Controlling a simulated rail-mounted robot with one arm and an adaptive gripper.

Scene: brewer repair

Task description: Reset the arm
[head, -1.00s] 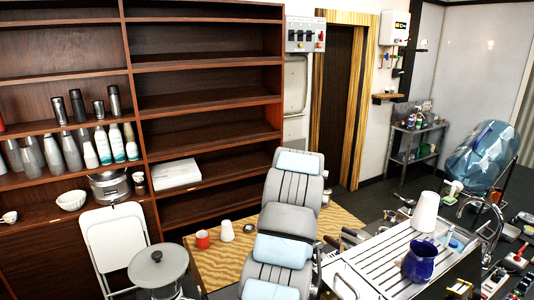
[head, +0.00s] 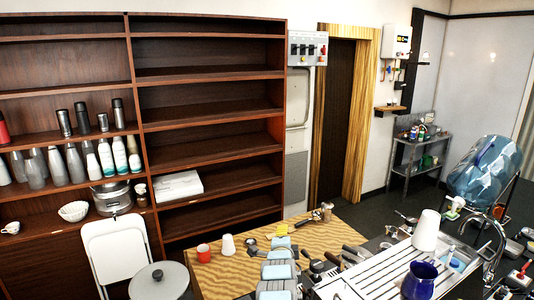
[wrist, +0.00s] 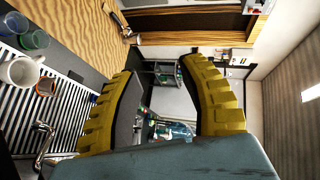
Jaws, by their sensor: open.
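My gripper (wrist: 158,75) shows in the wrist view with its two yellow ribbed fingers spread apart. Nothing is between the fingers; the room behind shows through the gap. In the head view my grey and light blue arm (head: 279,265) stands low at the bottom middle, in front of the wooden table top (head: 235,270). I cannot make out the gripper fingers there.
A ribbed metal drainer (head: 375,270) at the lower right holds a white cup (head: 426,230) and a blue pitcher (head: 419,280). A red cup (head: 203,252) and white cup (head: 228,245) stand left of my arm. A large water bottle (head: 485,165) lies tilted at the right.

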